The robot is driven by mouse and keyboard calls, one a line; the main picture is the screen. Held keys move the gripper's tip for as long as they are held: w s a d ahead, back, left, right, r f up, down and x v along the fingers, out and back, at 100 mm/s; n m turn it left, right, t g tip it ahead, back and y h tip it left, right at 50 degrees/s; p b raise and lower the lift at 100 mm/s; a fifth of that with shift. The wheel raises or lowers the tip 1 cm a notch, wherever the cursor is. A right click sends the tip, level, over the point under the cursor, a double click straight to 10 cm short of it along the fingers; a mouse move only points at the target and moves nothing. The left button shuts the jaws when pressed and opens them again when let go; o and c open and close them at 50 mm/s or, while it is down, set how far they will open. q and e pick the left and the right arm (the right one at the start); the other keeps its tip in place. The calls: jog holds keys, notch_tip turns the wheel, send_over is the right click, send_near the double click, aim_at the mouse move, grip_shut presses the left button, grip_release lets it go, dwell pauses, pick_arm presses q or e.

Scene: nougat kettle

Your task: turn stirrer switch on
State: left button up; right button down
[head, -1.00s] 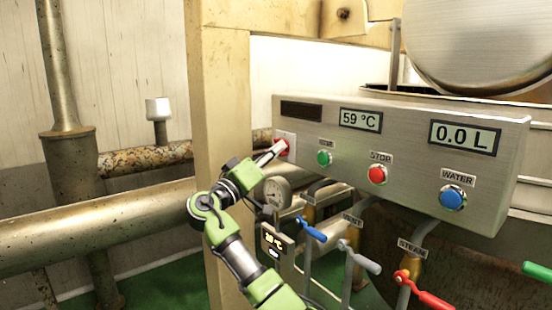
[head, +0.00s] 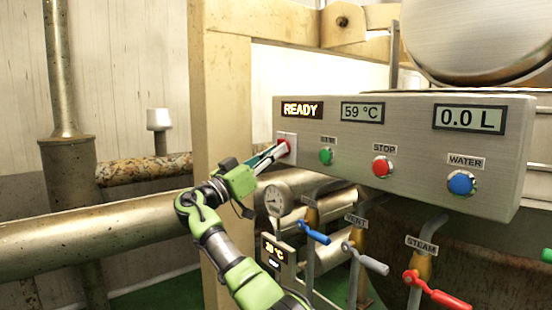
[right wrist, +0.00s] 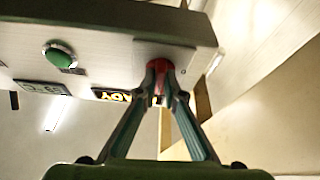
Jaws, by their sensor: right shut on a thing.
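The red switch (head: 283,149) sits on a pale square plate at the left end of the metal control panel, below a small display (head: 301,110) that is lit and reads READY. My right gripper (head: 277,154) reaches up to it from the lower left, with its fingers shut on the red knob. In the right wrist view the two fingertips (right wrist: 160,76) close on the red knob (right wrist: 158,64) from both sides. The fingers hide part of the knob, and I cannot read its exact position. My left gripper is not in view.
The panel (head: 400,185) also carries a green button (head: 326,156), a red STOP button (head: 382,167) and a blue WATER button (head: 461,182). Below hang a gauge (head: 277,200) and blue, grey and red valve levers (head: 437,290). A beige post (head: 220,110) stands left.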

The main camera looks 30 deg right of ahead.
jog(key=shift+f+m+g, duration=0.2)
jog(key=shift+m+g, duration=0.4)
jog(key=shift+m, duration=0.3)
jog(key=c, duration=2.2)
grip_release()
jog(key=shift+o, duration=0.3)
jog(key=shift+r, duration=0.1)
jog(key=v, duration=1.2)
